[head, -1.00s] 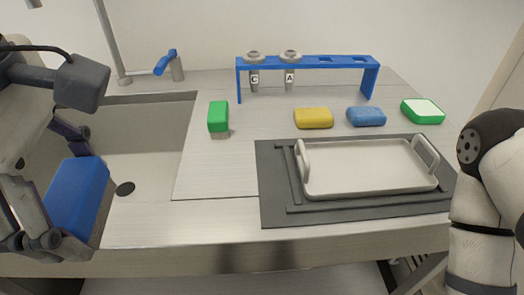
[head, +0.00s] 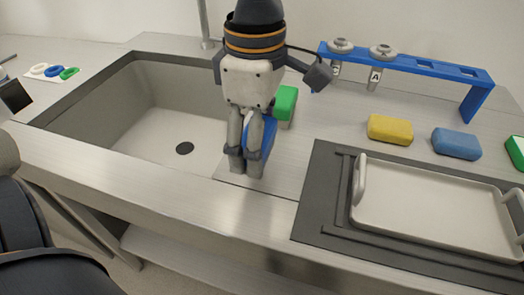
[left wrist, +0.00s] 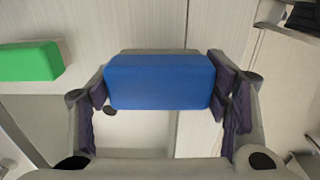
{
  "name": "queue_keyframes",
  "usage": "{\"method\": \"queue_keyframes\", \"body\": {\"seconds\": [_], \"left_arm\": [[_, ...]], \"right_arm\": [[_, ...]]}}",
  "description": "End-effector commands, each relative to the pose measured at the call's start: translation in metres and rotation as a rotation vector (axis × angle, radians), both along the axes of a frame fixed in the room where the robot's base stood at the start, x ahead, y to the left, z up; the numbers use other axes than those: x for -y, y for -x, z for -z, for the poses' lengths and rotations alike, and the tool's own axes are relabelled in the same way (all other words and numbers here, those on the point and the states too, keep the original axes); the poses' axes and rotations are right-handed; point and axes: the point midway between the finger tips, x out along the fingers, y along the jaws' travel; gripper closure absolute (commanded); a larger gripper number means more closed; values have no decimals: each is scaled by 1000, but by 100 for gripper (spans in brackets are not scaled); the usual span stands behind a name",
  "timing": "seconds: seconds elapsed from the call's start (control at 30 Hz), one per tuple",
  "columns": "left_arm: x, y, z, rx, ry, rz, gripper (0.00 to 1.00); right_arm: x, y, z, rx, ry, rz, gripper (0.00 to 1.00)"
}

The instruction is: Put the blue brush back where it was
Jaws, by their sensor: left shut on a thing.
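The blue brush (head: 262,134) is held between the fingers of my left gripper (head: 247,165), over the counter strip just right of the sink. In the head view the fingers hide much of the brush, and I cannot tell whether it touches the counter. In the left wrist view the blue brush (left wrist: 160,80) spans the space between the two finger pads of my left gripper (left wrist: 160,88). A green brush (head: 286,102) stands upright on the counter close behind it; it also shows in the left wrist view (left wrist: 30,62). My right gripper is not in view.
The empty sink (head: 150,135) lies to the left. A blue rack (head: 415,65) with piping nozzles stands at the back right. Yellow (head: 390,129) and blue (head: 456,144) sponges lie before it. A white tray (head: 430,205) rests on a dark mat (head: 318,205) at the right.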

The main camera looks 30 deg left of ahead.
Motion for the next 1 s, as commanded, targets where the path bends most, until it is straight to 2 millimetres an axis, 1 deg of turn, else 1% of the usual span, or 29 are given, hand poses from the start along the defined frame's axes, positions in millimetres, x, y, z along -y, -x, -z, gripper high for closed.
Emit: {"method": "queue_keyframes", "body": {"seconds": [0.07,0.13,0.23,0.6,0.63,0.67,0.7,1.0], "left_arm": [[1,-8,11,-1,-2,0,56],[1,-9,25,-3,-2,0,56],[1,-9,39,0,-2,0,56],[1,-9,44,1,0,-1,56],[1,-9,44,1,1,-1,26],[1,-9,44,1,1,-1,19],[1,-9,44,1,1,-1,10],[1,-9,44,1,0,-1,10]], "right_arm": [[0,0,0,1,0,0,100],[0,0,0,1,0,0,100],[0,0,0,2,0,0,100],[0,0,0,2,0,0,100],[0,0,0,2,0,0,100],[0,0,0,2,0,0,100],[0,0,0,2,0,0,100],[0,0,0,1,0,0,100]]}}
